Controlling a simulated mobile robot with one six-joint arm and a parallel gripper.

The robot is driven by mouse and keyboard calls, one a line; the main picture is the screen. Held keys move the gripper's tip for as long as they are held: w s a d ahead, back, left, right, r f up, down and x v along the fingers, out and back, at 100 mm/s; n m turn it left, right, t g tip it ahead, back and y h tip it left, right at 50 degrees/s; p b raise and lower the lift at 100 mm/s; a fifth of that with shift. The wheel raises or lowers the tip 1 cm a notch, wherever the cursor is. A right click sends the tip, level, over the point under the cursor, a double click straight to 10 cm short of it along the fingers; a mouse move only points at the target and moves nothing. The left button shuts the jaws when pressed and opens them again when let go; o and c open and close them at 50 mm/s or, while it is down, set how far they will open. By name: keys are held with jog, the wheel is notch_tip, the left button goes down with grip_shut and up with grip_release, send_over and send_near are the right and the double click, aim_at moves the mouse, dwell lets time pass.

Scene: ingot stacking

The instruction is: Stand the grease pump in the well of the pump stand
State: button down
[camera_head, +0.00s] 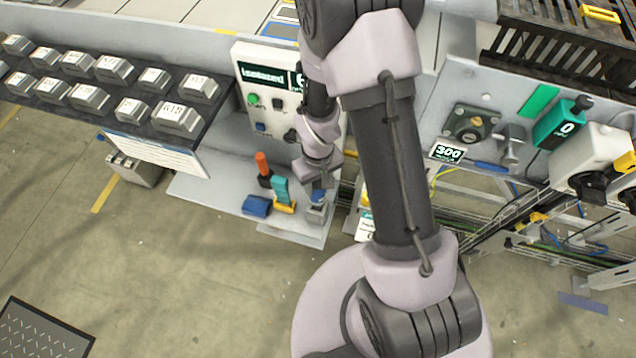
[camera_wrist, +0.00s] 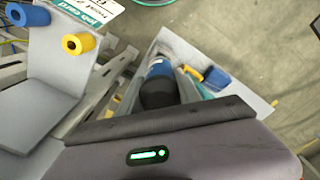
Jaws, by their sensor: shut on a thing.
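The grease pump appears to be the blue piece (camera_head: 318,196) under my gripper (camera_head: 320,183), near the front right corner of the low grey shelf. In the wrist view it shows as a blue body (camera_wrist: 160,68) with a dark rounded end (camera_wrist: 158,93) toward the camera. My gripper is shut on it. A small grey block (camera_head: 317,213), perhaps the pump stand, shows directly below the blue piece. I cannot tell whether the pump is in a well or just above it, as the gripper and pump hide the well.
Beside it on the shelf (camera_head: 215,192) are a teal and yellow item (camera_head: 281,193), a blue block (camera_head: 257,206) and an orange-handled tool (camera_head: 263,168). A control panel (camera_head: 262,98) stands behind. Ingots (camera_head: 115,69) fill a rack at left. Open floor lies in front.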

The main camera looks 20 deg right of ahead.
jog(key=shift+f, duration=0.1)
dwell(0.3)
jog(key=shift+f+b, duration=0.35)
jog(key=shift+b, duration=0.1)
jog(key=shift+f+b, duration=0.95)
jog(key=shift+b, duration=0.1)
dwell(1.0)
jog(key=shift+f, duration=1.4)
dwell(0.7)
dwell(0.8)
jog(key=c, duration=1)
grip_release()
jog(key=shift+c, duration=0.2)
jog(key=shift+r, duration=0.15)
